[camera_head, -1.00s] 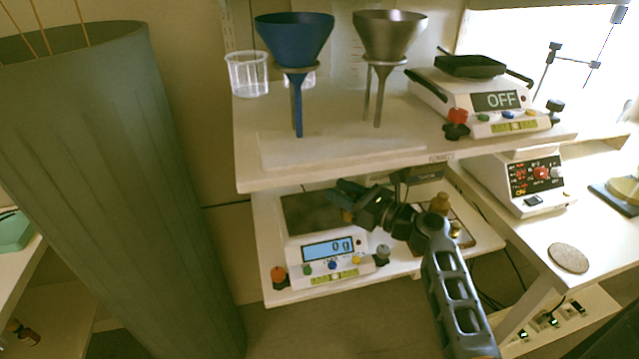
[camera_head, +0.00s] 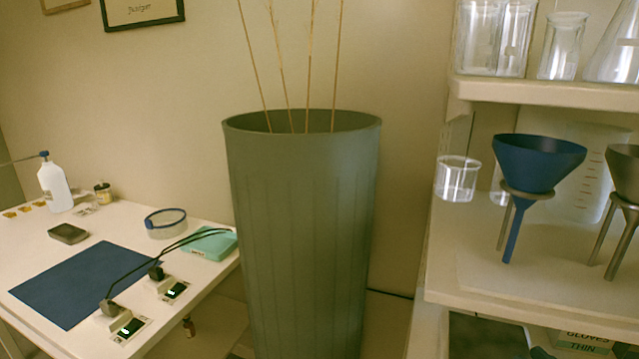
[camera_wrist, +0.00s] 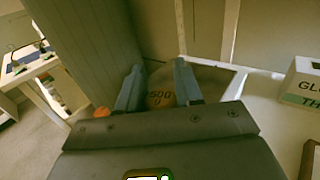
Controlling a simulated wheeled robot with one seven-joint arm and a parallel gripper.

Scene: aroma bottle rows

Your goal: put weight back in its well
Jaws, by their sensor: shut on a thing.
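In the wrist view my gripper (camera_wrist: 158,82) has its two blue-grey fingers on either side of a brownish weight (camera_wrist: 160,98) marked 500 g. It is shut on this weight. My own gripper body hides the lower part of the view. No well for the weight can be made out in either current view.
A glove box (camera_wrist: 300,84) stands to the right of my gripper. A tall grey-green bin (camera_head: 305,210) stands left of the shelf (camera_head: 530,292). A blue funnel (camera_head: 538,160) and a clear beaker (camera_head: 457,180) are on the shelf. A white table (camera_head: 120,228) is at the left.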

